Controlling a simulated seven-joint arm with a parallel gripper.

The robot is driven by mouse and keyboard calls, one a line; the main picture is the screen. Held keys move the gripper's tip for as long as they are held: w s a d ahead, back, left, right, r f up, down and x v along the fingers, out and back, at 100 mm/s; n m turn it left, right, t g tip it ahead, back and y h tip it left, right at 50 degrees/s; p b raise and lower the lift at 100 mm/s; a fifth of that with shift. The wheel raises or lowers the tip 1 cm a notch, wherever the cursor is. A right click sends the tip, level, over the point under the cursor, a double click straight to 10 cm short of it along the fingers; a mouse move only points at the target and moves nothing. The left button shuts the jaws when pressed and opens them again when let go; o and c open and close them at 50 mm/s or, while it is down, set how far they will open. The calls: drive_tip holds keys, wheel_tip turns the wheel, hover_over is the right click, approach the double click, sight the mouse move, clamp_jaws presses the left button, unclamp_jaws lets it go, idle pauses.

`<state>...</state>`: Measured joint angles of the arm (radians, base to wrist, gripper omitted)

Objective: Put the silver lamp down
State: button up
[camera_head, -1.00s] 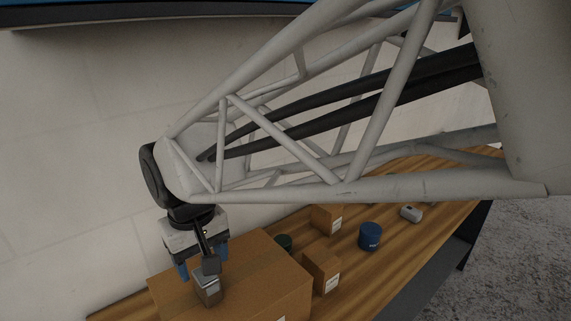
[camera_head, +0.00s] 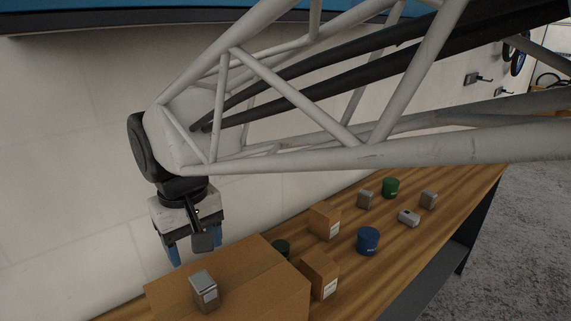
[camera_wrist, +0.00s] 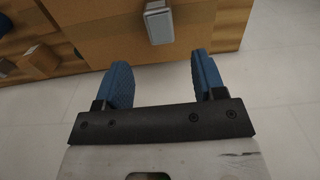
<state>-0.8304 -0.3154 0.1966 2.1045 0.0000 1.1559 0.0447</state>
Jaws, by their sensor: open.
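The silver lamp (camera_head: 204,290), a small grey block-like thing, stands on top of the large cardboard box (camera_head: 255,270) at the front of the bench. It also shows in the wrist view (camera_wrist: 159,24), beyond my fingertips near the box edge. My gripper (camera_head: 190,254) is open, with blue fingers, above and behind the lamp and apart from it. In the wrist view the fingers (camera_wrist: 164,75) are spread with nothing between them.
On the wooden bench (camera_head: 400,258) stand two smaller cardboard boxes (camera_head: 322,272), a blue tin (camera_head: 368,240), green tins (camera_head: 390,187) and several small grey items (camera_head: 408,217). A pale wall (camera_head: 70,180) is behind.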

drive_tip(key=shift+w+d, duration=0.2)
drive_tip(key=shift+d, duration=0.45)
drive_tip(key=w+d+f+m+t, duration=0.15)
drive_tip(key=d+m, duration=0.25)
drive_tip(key=d, duration=1.4)
drive_tip(key=s+d+f+m, duration=0.2)
drive_tip(key=s+d, duration=0.1)
drive_tip(key=d, duration=0.5)
drive_tip(key=s+d+f+m+t, duration=0.1)
drive_tip(key=s+d+f+m, duration=0.1)
drive_tip(key=d, duration=0.7)
drive_tip(key=shift+s+d+f+m, duration=0.3)
drive_tip(key=shift+s+f+m, duration=0.15)
drive_tip(key=shift+m, duration=0.15)
drive_tip(key=shift+o, duration=0.5)
drive_tip(key=o, duration=0.6)
drive_tip(key=shift+w, duration=0.1)
drive_tip(key=shift+w, duration=0.1)
